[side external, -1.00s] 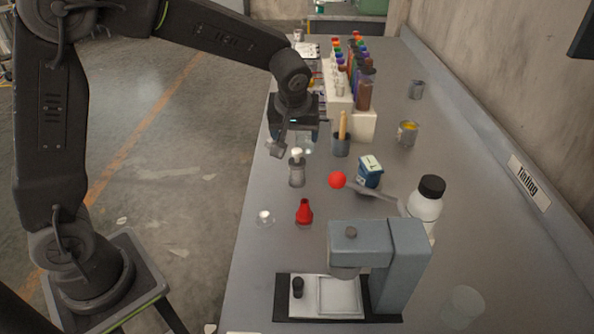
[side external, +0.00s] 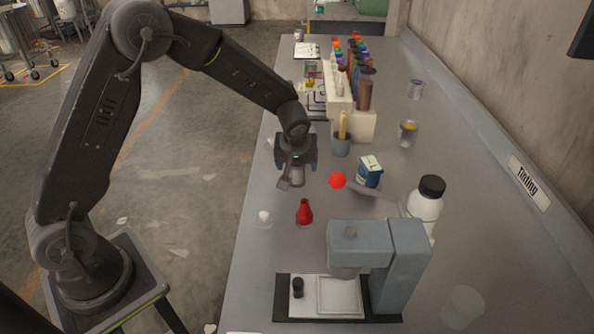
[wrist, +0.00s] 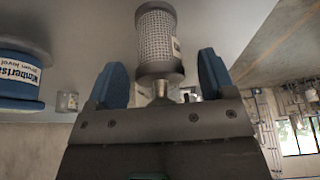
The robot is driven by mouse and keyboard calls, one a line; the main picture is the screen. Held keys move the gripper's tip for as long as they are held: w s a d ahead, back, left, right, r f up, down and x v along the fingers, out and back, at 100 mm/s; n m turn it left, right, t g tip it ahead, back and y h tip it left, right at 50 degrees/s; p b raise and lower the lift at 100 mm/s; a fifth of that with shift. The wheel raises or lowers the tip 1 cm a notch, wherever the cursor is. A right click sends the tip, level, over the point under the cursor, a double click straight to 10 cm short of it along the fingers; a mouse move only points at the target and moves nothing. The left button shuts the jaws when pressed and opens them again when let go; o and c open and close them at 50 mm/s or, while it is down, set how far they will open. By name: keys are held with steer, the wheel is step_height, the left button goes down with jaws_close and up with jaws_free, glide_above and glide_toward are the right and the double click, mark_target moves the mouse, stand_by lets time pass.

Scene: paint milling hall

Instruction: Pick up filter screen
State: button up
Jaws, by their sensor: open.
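The filter screen (wrist: 156,42) is a grey mesh cylinder with dark end bands and a small label. In the wrist view it shows just beyond and between the fingertips of my gripper (wrist: 164,78). The two blue-padded fingers are apart, with nothing clamped between them. In the side view my gripper (side external: 296,167) is over the screen's spot on the bench. Only a lower part of a grey cylinder (side external: 297,181) shows there, partly hidden by the gripper. I cannot tell whether a finger touches it.
A red bottle (side external: 304,212) and a clear dish with a white piece (side external: 264,217) stand nearby. A grey-blue machine (side external: 385,260) stands in front.

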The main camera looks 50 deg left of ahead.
steer(key=shift+c, duration=0.3)
steer(key=c, duration=1.1)
steer(key=shift+o, duration=0.2)
